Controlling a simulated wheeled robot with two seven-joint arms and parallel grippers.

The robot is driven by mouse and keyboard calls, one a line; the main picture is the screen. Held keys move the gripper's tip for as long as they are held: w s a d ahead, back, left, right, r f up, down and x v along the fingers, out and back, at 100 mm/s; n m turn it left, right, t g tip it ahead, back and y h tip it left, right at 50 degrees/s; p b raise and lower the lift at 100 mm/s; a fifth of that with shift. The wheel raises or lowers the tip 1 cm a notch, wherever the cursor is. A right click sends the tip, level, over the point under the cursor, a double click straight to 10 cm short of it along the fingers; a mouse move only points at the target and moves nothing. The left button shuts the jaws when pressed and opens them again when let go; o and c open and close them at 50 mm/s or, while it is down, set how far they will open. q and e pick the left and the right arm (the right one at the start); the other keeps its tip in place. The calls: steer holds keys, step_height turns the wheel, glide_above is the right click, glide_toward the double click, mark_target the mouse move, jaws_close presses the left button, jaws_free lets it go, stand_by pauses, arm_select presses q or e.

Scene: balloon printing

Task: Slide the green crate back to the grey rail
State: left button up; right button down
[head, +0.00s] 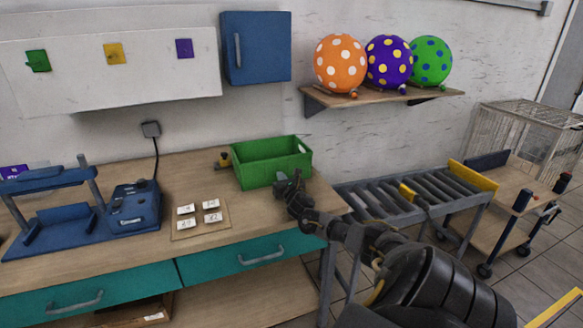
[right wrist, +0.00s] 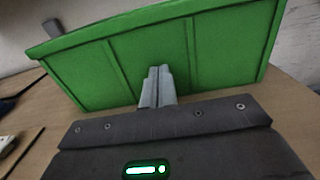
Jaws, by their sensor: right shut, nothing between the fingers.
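The green crate (head: 262,167) sits on the wooden workbench near its right end, with its open top up; I see nothing inside it. My right gripper (head: 284,184) is shut and empty at the crate's near side. In the right wrist view the closed fingers (right wrist: 156,87) point at the crate's ribbed green wall (right wrist: 120,58) and are at or very close to it; I cannot tell whether they touch. The grey rail is not clearly made out; a small grey piece (right wrist: 50,26) shows behind the crate's left corner in the wrist view. My left gripper is not in view.
A small yellow-and-black piece (head: 224,160) stands just left of the crate. A board with white labelled cards (head: 200,218) and a blue machine (head: 134,207) are further left. A roller conveyor (head: 400,195) stands to the right. Balloons sit on the wall shelf (head: 380,101).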

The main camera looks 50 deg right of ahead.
steer(key=shift+a+r+p, duration=0.1)
steer(key=shift+a+p, duration=0.15)
steer(key=shift+p, duration=0.05)
steer(key=p+v, duration=0.4)
steer(key=shift+s+d+r, duration=0.1)
steer(key=shift+r, duration=0.15)
steer(key=shift+s+a+f+b, duration=0.25)
steer(key=shift+s+b, duration=0.1)
steer(key=shift+s, duration=0.2)
steer(key=shift+s+a+f+b, duration=0.1)
steer(key=shift+s+a+b, duration=0.2)
steer(key=shift+s, duration=0.25)
steer(key=v, duration=0.6)
steer(key=shift+s+a+f, duration=0.1)
steer(key=shift+s+a, duration=0.25)
steer(key=shift+s, duration=0.2)
